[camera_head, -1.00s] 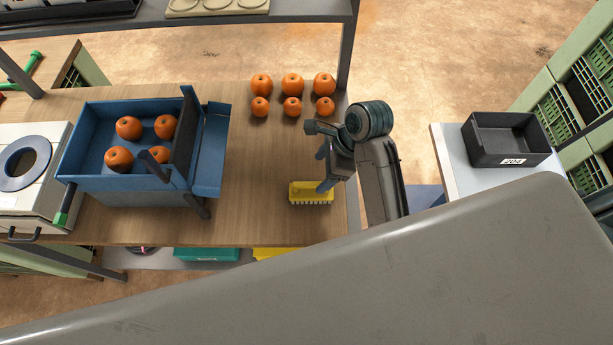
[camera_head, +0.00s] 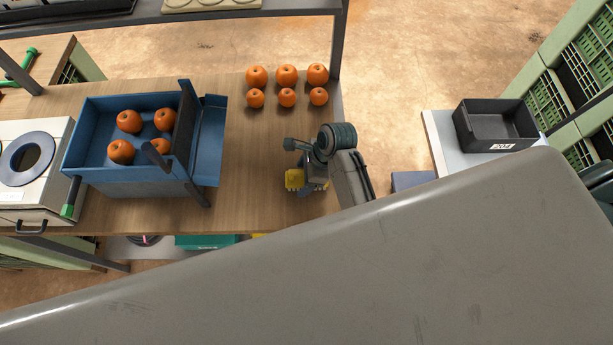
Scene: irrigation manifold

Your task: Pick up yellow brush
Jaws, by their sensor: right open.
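The yellow brush (camera_head: 293,180) lies on the wooden table near its right end. My right gripper (camera_head: 309,185) is over the brush's right part and hides much of it. Its jaws are open, pointing down at the brush. I cannot tell whether the fingers touch it or straddle it. My left gripper is not in view.
Several oranges (camera_head: 286,75) stand in two rows behind the brush. A blue tipping bin (camera_head: 88,115) with oranges is on the left. A black crate (camera_head: 497,118) sits on a white stand to the right. Bare wood (camera_head: 245,150) lies left of the brush.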

